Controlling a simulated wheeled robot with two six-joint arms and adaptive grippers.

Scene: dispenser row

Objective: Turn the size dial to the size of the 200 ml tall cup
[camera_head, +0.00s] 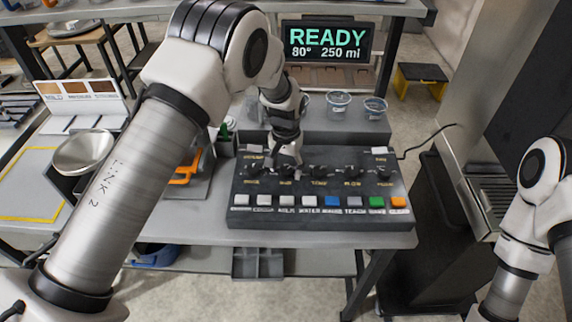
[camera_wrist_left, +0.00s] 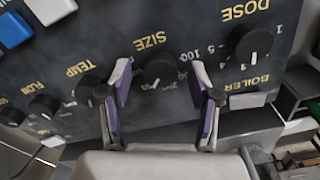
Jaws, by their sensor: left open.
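The black size dial (camera_wrist_left: 160,73) sits under its yellow SIZE label in the left wrist view, with numbers around it partly legible. A light pointer mark shows on its lower left edge in that view. My left gripper (camera_wrist_left: 160,84) is open, with one finger on each side of the dial and visible gaps. In the head view my left gripper (camera_head: 286,158) is over the upper row of dials on the dark panel (camera_head: 235,215). The display (camera_head: 327,40) reads READY, 80° and 250 ml. Clear cups (camera_head: 339,104) (camera_head: 375,107) stand behind the panel; which is the 200 ml tall one I cannot tell.
The dose dial (camera_wrist_left: 253,41) and temp dial (camera_wrist_left: 92,87) flank the size dial. A row of coloured buttons (camera_head: 331,201) runs along the panel front. A metal bowl (camera_head: 83,152) and an orange-handled item (camera_head: 187,168) stand to the left. My right arm is at the right edge.

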